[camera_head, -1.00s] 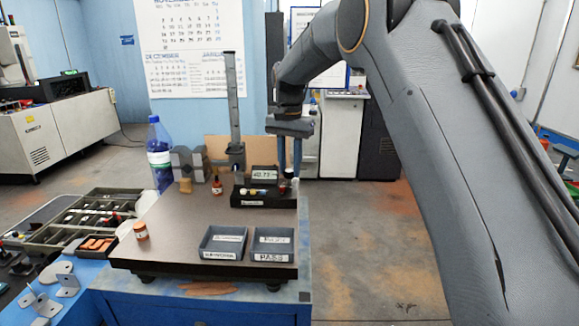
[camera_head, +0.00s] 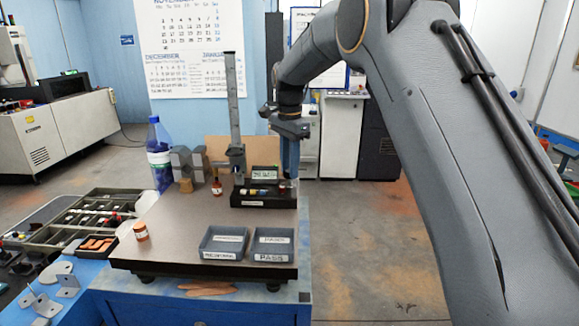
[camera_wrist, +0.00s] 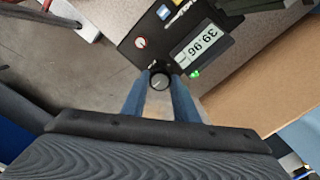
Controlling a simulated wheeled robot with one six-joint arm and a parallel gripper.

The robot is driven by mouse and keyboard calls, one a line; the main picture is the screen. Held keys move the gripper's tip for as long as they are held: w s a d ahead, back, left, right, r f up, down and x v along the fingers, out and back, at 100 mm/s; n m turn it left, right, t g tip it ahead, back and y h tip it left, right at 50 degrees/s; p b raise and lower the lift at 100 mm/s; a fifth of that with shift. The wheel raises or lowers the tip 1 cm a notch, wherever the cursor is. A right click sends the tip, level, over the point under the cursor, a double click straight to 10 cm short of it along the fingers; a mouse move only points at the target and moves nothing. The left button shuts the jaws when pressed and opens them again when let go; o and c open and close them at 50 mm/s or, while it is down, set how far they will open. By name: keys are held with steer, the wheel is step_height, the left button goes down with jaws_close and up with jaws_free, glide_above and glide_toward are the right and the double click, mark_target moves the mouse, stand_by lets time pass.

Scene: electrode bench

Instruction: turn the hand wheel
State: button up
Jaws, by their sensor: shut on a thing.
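The hand wheel (camera_wrist: 160,82) is a small round black knob on the dark instrument box (camera_wrist: 143,44). In the wrist view it sits between the tips of my two blue fingers. My gripper (camera_wrist: 160,86) is shut on it from both sides. In the head view my gripper (camera_head: 290,177) points down at the right end of the same box (camera_head: 262,197), and its fingers hide the wheel. The lit display (camera_wrist: 198,50) beside the wheel appears upside down in the wrist view and seems to read 39.96.
The box stands on a dark bench plate (camera_head: 165,235) with an upright grey column (camera_head: 233,100). Two labelled trays, the left (camera_head: 222,255) and right (camera_head: 272,257), lie at the front.

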steer(key=shift+a+r, duration=0.1)
steer(key=shift+r, duration=0.05)
steer(key=o, duration=1.1)
steer(key=shift+r+b, duration=1.45)
steer(key=shift+r, duration=2.4)
steer(key=s+d+f+n+b, duration=0.1)
steer(key=s+d+f+n, duration=0.2)
steer(key=s+d+f, duration=0.3)
steer(key=s+d+f+n+t+b, duration=0.1)
steer(key=s+d+f+n, duration=0.3)
steer(key=s, duration=1.2)
steer(key=s+d+f+n+b, duration=0.1)
steer(key=s+d+f+n, duration=0.3)
steer(key=s+d+f, duration=0.6)
steer(key=shift+s+f+b, duration=0.2)
steer(key=shift+f, duration=1)
steer(key=shift+s+f+b, duration=0.15)
steer(key=shift+s+f, duration=0.05)
steer(key=shift+f, duration=0.95)
